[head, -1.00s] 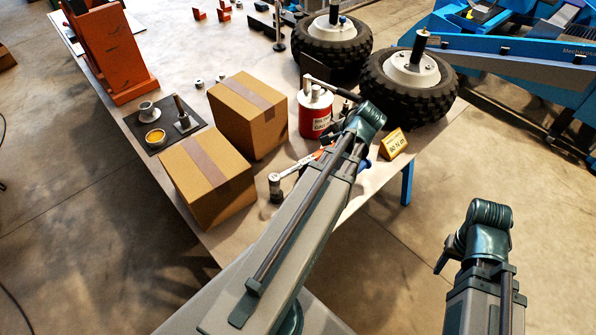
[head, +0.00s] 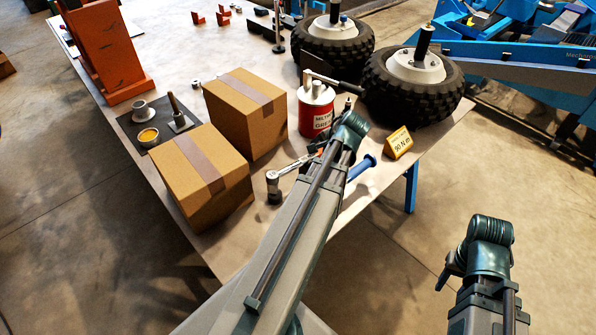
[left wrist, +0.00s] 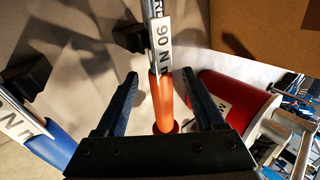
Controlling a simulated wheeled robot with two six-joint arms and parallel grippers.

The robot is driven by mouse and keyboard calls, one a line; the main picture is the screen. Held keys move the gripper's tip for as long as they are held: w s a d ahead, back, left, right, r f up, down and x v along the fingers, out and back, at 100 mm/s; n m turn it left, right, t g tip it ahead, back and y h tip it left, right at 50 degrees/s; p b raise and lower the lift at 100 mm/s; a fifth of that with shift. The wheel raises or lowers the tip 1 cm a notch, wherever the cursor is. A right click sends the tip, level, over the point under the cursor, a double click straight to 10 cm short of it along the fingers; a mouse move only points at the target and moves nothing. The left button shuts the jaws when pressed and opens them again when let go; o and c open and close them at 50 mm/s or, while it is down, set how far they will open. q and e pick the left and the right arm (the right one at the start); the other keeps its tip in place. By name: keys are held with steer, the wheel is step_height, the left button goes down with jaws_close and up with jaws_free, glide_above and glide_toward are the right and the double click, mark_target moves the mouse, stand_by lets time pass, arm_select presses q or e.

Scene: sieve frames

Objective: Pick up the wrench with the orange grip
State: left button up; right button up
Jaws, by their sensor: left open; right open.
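The wrench with the orange grip (left wrist: 163,105) lies between the two fingers of my left gripper (left wrist: 163,88), which is open; a gap shows on each side. Its shaft carries a label reading 90 N m. In the head view its metal head and shaft (head: 291,167) show left of my arm, which covers most of the grip. A wrench with a blue grip (head: 362,167) lies right of my arm and also shows at the left wrist view's lower left (left wrist: 50,143). My right gripper (head: 446,272) is open and empty, off the table's right side, mostly hidden by its wrist.
A red grease can (head: 314,112) stands close beyond the orange-grip wrench. Two cardboard boxes (head: 203,178) stand to the left. A yellow 90 N m sign (head: 399,143) and two wheels (head: 416,82) are on the right. Bare tabletop (head: 237,228) lies at the near edge.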

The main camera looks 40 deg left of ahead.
arm_select(q)
steer(key=shift+b+x, duration=0.35)
steer(key=shift+x, duration=0.65)
steer(key=shift+r, duration=0.15)
jaws_close()
stand_by(0.5)
